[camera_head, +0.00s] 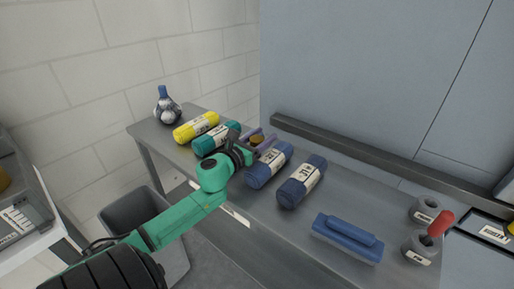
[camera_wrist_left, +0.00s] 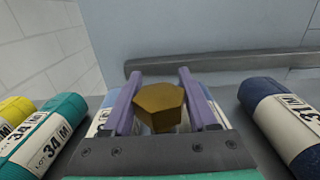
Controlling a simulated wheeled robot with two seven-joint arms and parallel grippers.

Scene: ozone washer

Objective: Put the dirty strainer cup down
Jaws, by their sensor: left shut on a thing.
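The dirty strainer cup (camera_wrist_left: 160,108) is a small brown-gold, six-sided thing between the two purple fingers of my left gripper (camera_wrist_left: 158,98) in the left wrist view. The fingers are shut on it from both sides. In the head view the cup (camera_head: 256,139) shows small at the tip of my left gripper (camera_head: 258,141), over the back of the grey bench (camera_head: 360,208). It is between the teal roll and a blue roll. I cannot tell whether the cup touches the bench. My right gripper is not in view.
A yellow roll (camera_head: 196,127), a teal roll (camera_head: 215,138) and two blue rolls (camera_head: 268,165) (camera_head: 302,181) lie on the bench. A blue block (camera_head: 345,238), grey holders (camera_head: 424,210) and a blue-topped bottle (camera_head: 166,106) stand there too. A grey bin (camera_head: 140,214) is left.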

